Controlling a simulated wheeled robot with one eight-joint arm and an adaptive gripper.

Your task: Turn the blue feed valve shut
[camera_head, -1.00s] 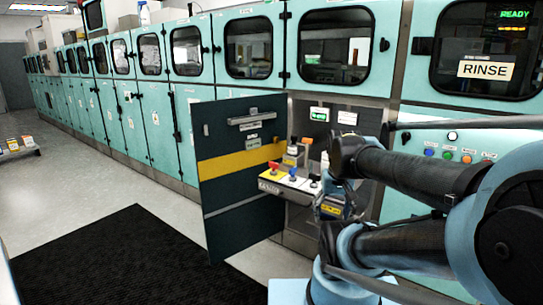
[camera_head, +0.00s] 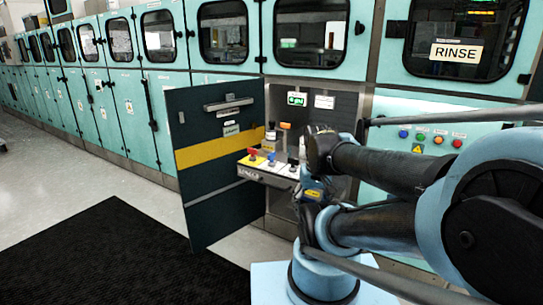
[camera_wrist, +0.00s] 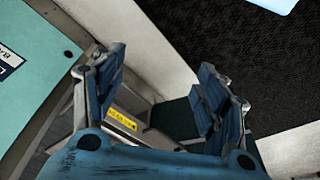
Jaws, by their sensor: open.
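A blue valve handle (camera_head: 272,159) shows in the head view on a pale panel (camera_head: 262,174) inside the open cabinet. A red handle (camera_head: 252,154) stands just left of it, on a yellow part of the panel. In the wrist view my gripper (camera_wrist: 165,95) is open, its two blue finger pads wide apart with nothing between them. That view looks down past the fingers at the floor and a cabinet edge, and no valve handle shows there. In the head view my arm reaches in front of the right part of the cabinet and hides some of its inside.
The dark cabinet door (camera_head: 215,185) with a yellow stripe stands open to the left of the valves. An upright orange-topped part (camera_head: 285,126) is behind them. A button panel (camera_head: 430,140) is on the right. A black mat (camera_head: 110,255) covers the floor at front left.

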